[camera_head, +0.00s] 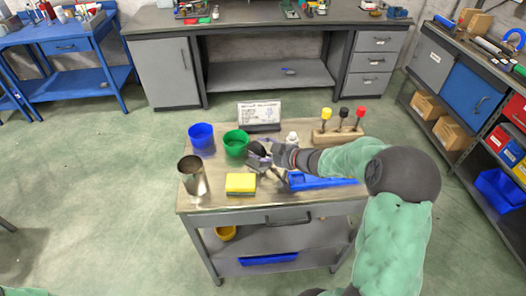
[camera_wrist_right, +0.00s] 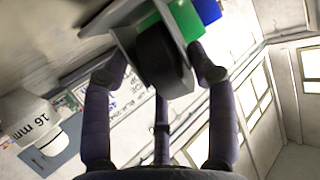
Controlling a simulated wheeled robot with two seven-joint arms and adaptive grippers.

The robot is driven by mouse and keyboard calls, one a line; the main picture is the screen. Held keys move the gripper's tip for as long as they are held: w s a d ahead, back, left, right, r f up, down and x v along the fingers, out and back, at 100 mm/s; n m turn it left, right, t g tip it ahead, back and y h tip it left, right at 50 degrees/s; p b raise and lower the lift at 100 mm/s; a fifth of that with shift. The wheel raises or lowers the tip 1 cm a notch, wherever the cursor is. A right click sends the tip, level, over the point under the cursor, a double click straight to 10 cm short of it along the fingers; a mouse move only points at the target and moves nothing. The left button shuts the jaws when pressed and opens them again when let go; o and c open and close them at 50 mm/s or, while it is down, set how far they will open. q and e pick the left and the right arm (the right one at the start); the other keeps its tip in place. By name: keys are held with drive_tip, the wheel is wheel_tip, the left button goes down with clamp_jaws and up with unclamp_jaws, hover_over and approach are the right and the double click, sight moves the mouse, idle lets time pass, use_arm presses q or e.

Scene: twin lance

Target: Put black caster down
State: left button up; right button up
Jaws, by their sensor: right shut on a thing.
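The black caster (camera_wrist_right: 162,58), a dark wheel in a grey metal bracket, is held between the fingers of my right gripper (camera_wrist_right: 158,76) in the right wrist view. In the head view the caster (camera_head: 257,151) is small and partly hidden by my right gripper (camera_head: 264,160). It is above the workbench top (camera_head: 215,200), just right of the green cup (camera_head: 236,144). I cannot tell how high it is. The green cup (camera_wrist_right: 182,18) also shows behind the caster in the wrist view. My left gripper is not in view.
A blue cup (camera_head: 201,136), a metal cup (camera_head: 193,176) and a yellow block (camera_head: 240,184) stand at left. A sign (camera_head: 259,114) stands at the back. A wooden rack (camera_head: 338,134) holds colored-handled tools.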

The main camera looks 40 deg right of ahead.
drive_tip(key=o, duration=1.6)
drive_tip(key=shift+o, duration=0.2)
